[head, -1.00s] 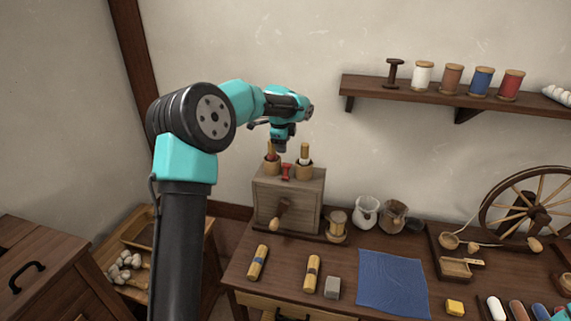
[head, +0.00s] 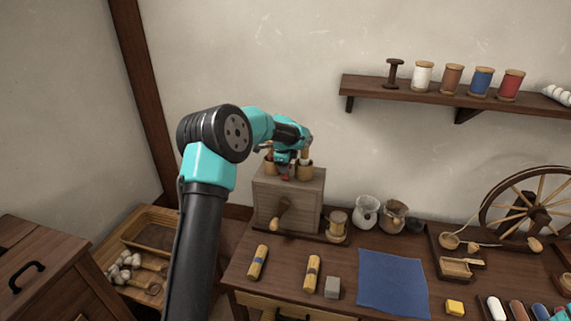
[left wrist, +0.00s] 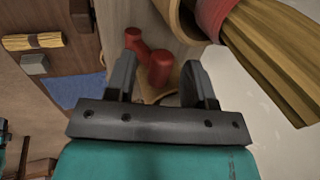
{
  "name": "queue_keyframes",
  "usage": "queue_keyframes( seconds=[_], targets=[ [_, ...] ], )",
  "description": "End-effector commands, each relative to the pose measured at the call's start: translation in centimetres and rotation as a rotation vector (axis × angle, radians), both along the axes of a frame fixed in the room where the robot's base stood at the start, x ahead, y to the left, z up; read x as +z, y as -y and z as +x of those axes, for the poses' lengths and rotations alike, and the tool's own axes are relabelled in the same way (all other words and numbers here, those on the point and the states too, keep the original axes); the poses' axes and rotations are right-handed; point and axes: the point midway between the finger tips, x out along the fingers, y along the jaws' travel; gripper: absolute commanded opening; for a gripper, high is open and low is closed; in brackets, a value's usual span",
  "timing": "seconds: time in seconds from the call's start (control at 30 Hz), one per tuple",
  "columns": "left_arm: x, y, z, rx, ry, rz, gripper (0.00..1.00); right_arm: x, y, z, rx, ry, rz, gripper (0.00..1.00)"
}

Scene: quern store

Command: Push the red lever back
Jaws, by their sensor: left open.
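The red lever (head: 287,177) is on top of the wooden box (head: 289,205) at the back left of the table, mostly hidden by my left gripper in the head view. My left gripper (head: 285,169) is low over the box top, between two wooden cups. In the left wrist view its jaws (left wrist: 158,78) are open and the red lever (left wrist: 160,68) shows between and just beyond the fingers. I cannot tell whether a finger touches it. My right gripper is not in view; only a teal bit of my right arm shows at the lower right corner.
A wooden cup (head: 305,172) with a brush-like bundle stands close to the gripper; a cup (left wrist: 178,22) and banded bundle (left wrist: 270,55) are beside it in the wrist view. A blue cloth (head: 392,283) lies on the table. A shelf (head: 455,100) with spools is at right.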

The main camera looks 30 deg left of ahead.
Motion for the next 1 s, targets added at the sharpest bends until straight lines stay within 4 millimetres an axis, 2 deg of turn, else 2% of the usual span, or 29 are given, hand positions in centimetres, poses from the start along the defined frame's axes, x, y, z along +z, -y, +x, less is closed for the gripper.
queue_keyframes(
  seconds=[0.07,0.57,1.0],
  targets=[
    [0.02,-0.01,-0.01,0.000,0.000,0.000,0.49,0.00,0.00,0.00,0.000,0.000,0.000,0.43],
    [0.04,-0.01,-0.02,0.000,0.000,0.000,0.02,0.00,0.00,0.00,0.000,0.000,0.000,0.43],
    [-0.19,-0.24,0.70,0.003,-0.087,-0.025,0.00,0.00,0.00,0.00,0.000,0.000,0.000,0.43]
  ],
)
